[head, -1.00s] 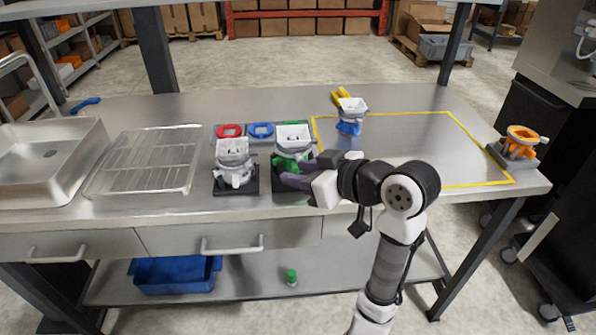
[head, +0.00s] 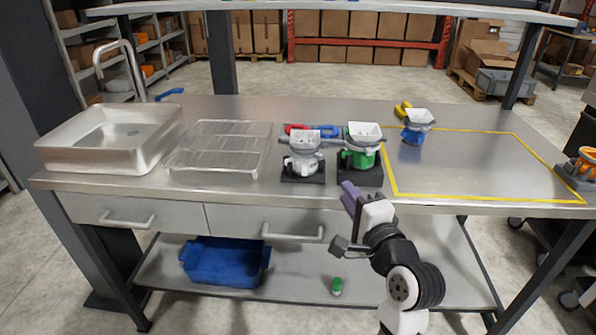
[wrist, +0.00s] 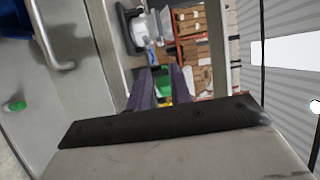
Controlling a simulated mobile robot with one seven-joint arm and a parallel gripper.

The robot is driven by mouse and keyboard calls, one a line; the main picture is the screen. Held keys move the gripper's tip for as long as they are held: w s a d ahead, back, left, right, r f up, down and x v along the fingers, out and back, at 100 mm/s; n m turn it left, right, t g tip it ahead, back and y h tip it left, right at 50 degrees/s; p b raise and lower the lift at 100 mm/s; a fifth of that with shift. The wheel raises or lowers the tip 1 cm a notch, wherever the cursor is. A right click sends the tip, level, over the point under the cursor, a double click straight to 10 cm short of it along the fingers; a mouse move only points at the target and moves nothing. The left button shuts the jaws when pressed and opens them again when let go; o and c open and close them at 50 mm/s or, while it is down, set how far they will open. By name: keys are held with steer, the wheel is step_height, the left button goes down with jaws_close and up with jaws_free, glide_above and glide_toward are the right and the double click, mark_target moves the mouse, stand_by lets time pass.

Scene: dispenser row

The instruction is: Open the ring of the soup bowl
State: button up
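No label tells me which vessel is the soup bowl. A white dispenser bowl (head: 304,150) with a grey ring sits on a black base. Beside it on the right, a green dispenser bowl (head: 364,150) with a white square top and grey ring sits on another black base. A blue one (head: 417,125) with a white top stands further back, and an orange one (head: 586,165) is at the right edge. My gripper (head: 348,192), with purple fingers, is at the table's front edge, just in front of the green bowl. In the wrist view its fingers (wrist: 161,88) are apart, with green visible beyond them.
A sink (head: 110,135) and wire rack (head: 222,148) are on the left. Red (head: 296,129) and blue (head: 328,131) parts lie behind the bowls. A yellow-taped area (head: 470,165) on the right is mostly clear. Below are drawer handles (head: 292,234), a blue bin (head: 225,262) and a small green item (head: 337,286).

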mark_target(321, 158)
steer(key=p+x, duration=0.2)
steer(key=x, duration=1.1)
steer(key=shift+w+a, duration=0.1)
steer(key=shift+w, duration=0.35)
jaws_close()
